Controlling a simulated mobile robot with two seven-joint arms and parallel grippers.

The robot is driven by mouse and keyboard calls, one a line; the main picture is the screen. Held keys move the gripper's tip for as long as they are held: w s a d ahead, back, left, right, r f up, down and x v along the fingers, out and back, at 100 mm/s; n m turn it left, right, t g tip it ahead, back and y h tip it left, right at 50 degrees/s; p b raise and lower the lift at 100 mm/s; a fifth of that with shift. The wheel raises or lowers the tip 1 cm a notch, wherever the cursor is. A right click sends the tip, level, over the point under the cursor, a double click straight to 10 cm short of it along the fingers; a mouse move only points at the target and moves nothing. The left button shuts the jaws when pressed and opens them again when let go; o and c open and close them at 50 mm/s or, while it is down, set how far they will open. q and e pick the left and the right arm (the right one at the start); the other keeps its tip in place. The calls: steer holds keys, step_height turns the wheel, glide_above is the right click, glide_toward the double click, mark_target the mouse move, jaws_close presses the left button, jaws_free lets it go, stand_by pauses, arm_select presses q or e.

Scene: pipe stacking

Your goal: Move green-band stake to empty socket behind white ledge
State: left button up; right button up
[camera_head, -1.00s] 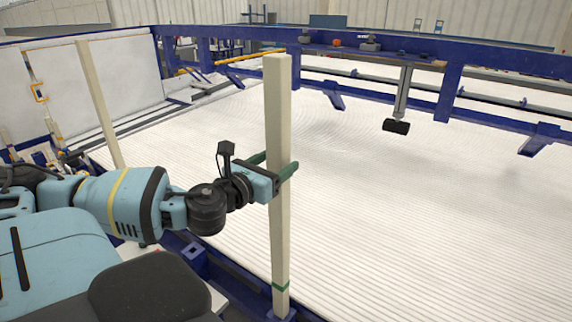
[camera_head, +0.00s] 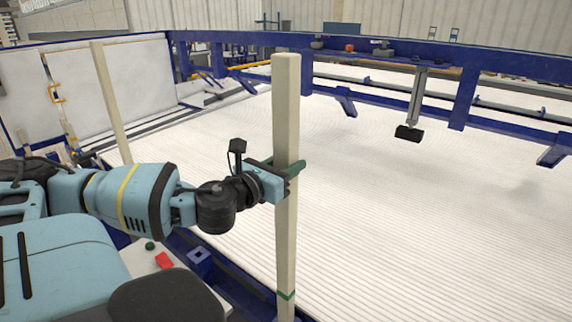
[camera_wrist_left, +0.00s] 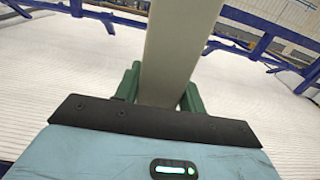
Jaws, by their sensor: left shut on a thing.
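The green-band stake (camera_head: 286,100) is a tall, pale square post, nearly upright, with a green band near its lower end. My left gripper (camera_head: 285,170) is shut on it at about mid-height, with green fingers on either side. In the left wrist view the stake (camera_wrist_left: 178,50) stands between the two fingers (camera_wrist_left: 162,92). The stake's foot is at the bottom picture edge, so I cannot tell whether it sits in a socket. An empty blue square socket (camera_head: 199,257) is on the blue frame, beside the white ledge (camera_head: 143,262). My right gripper is out of view.
A red piece (camera_head: 164,260) and a dark green round piece (camera_head: 150,245) lie on the ledge. Another pale post (camera_head: 110,100) stands at the left. A blue rail (camera_head: 430,50) with a hanging black-ended arm (camera_head: 409,132) crosses behind the wide white ribbed bed (camera_head: 400,220).

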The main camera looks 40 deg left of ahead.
mark_target(280, 127)
arm_select(q)
jaws_close()
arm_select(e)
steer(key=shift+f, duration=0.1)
arm_select(q)
steer(key=shift+r+p, duration=0.75)
steer(key=shift+r, duration=3.85)
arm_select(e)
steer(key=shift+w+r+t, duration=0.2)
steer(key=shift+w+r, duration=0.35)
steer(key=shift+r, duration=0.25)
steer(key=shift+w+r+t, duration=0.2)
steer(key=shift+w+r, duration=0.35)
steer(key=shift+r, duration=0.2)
